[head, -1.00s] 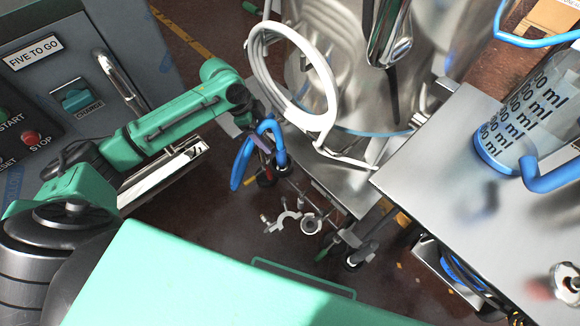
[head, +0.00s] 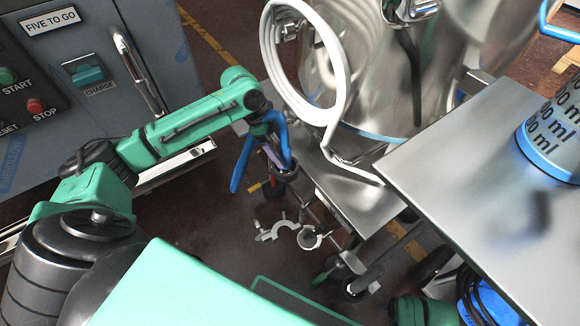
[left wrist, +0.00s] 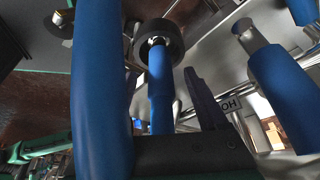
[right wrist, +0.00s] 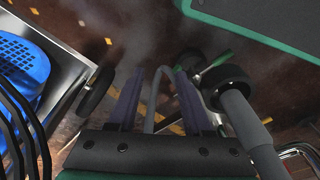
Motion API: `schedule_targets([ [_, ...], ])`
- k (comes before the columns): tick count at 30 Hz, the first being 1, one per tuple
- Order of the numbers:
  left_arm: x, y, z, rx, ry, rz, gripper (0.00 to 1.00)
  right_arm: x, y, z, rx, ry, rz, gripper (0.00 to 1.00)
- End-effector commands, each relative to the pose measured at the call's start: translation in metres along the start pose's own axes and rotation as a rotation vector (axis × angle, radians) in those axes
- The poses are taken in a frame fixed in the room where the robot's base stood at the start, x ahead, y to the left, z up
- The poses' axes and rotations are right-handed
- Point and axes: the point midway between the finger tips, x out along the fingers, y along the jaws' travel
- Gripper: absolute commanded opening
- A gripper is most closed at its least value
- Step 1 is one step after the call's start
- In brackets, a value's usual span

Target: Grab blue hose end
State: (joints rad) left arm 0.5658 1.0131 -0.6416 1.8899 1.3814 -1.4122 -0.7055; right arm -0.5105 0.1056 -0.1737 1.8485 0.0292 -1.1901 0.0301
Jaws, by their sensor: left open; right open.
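A blue hose (head: 243,160) arches over my left gripper (head: 273,157) in the head view, beside the steel vessel's lower shelf. In the left wrist view blue hose stretches show at the left (left wrist: 100,90), in the middle (left wrist: 160,92) and at the right. The middle one runs up into a black ring (left wrist: 158,42); the right one has a bare metal end (left wrist: 250,36). My left gripper is open around or beside the middle stretch; I cannot tell which. My right gripper (right wrist: 160,95) is open and empty, low over the floor.
A coiled white hose (head: 272,50) hangs on the steel vessel (head: 450,60). A steel table (head: 455,150) with a measuring jug (head: 548,150) stands at the right. A grey control cabinet (head: 60,130) is at the left. A blue item (right wrist: 20,65) lies near the right gripper.

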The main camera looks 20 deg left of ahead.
Motion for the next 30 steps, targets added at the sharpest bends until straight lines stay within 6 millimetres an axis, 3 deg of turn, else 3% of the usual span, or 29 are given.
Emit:
schedule_targets([
  [3, 0.011, -0.001, 0.006, 0.002, 0.001, -0.001, 0.76, -0.021, -0.005, -0.009, -0.006, 0.013, -0.012, 0.50],
  [9, 0.014, -0.001, 0.010, 0.004, 0.002, 0.000, 0.76, -0.054, -0.009, -0.014, -0.014, 0.019, -0.024, 0.50],
  [16, 0.013, -0.001, 0.010, 0.004, 0.001, 0.001, 0.76, -0.058, -0.009, -0.014, -0.015, 0.018, -0.024, 0.50],
  [22, 0.013, -0.001, 0.010, 0.004, 0.001, 0.001, 0.00, -0.058, -0.009, -0.015, -0.015, 0.018, -0.024, 0.50],
  [30, 0.013, -0.001, 0.009, 0.004, 0.002, 0.000, 0.00, -0.058, -0.009, -0.015, -0.015, 0.018, -0.024, 0.50],
])
